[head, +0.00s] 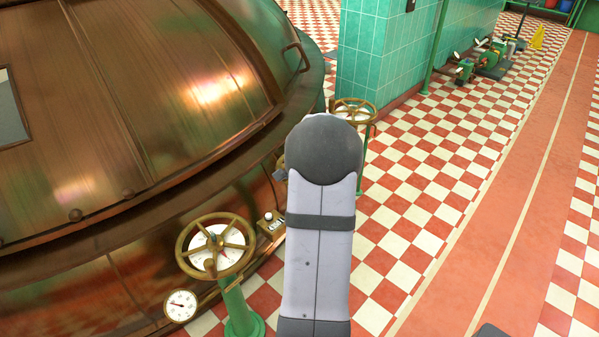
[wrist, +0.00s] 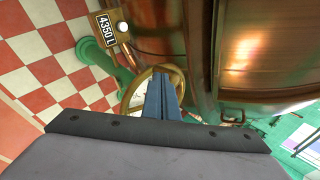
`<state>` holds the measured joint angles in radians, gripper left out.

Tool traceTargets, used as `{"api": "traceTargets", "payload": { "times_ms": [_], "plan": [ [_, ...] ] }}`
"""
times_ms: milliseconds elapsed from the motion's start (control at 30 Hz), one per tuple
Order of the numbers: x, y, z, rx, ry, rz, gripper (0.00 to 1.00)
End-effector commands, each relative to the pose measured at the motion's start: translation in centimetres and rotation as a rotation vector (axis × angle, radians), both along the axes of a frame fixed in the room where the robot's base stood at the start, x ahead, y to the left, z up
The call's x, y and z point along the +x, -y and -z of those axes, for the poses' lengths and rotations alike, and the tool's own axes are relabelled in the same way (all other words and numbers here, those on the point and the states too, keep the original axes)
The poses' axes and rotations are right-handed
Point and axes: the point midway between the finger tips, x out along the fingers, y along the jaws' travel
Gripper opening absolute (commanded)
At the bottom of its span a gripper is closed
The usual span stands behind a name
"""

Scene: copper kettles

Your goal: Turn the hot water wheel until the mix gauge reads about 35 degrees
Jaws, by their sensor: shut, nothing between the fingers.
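A brass spoked wheel (head: 216,246) stands on a green post beside the copper kettle, with a pale dial under its spokes. A small round white gauge (head: 180,306) sits at its lower left; its needle is too small to read. A second brass wheel (head: 355,112) stands farther back, partly behind my arm. No label tells which one is for hot water. In the wrist view my gripper (wrist: 163,82) has its blue fingers shut together and empty. They overlap a brass wheel rim (wrist: 130,95); I cannot tell whether they touch it. In the head view my arm hides the fingers.
The large copper kettle (head: 110,90) fills the left. A counter box (wrist: 109,25) reading 4350 L shows near the wheel in the wrist view. A green tiled pillar (head: 360,50) stands behind.

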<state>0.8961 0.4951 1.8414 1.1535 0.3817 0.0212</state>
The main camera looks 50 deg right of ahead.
Motion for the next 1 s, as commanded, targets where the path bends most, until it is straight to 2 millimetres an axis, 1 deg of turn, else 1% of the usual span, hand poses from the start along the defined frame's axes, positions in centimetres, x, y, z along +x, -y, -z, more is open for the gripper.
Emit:
{"api": "traceTargets", "payload": {
  "times_ms": [100, 133, 200, 300, 433, 600, 800, 1000],
  "plan": [
    [-1.6, -0.6, -0.1, -0.003, 0.002, 0.003, 0.0],
    [-2.0, -0.8, -0.6, -0.004, 0.003, 0.003, 0.0],
    [-2.8, -1.2, -2.3, -0.005, 0.004, 0.003, 0.0],
    [-4.1, -1.7, -3.8, -0.005, 0.002, 0.003, 0.0],
    [-5.5, -2.4, -5.5, -0.005, 0.002, 0.002, 0.0],
    [-6.8, -3.0, -7.1, -0.004, 0.002, 0.001, 0.0],
    [-7.5, -3.4, -7.8, -0.002, 0.0, 0.002, 0.0],
    [-7.6, -3.4, -7.9, -0.002, 0.0, 0.001, 0.0]
  ]
}}
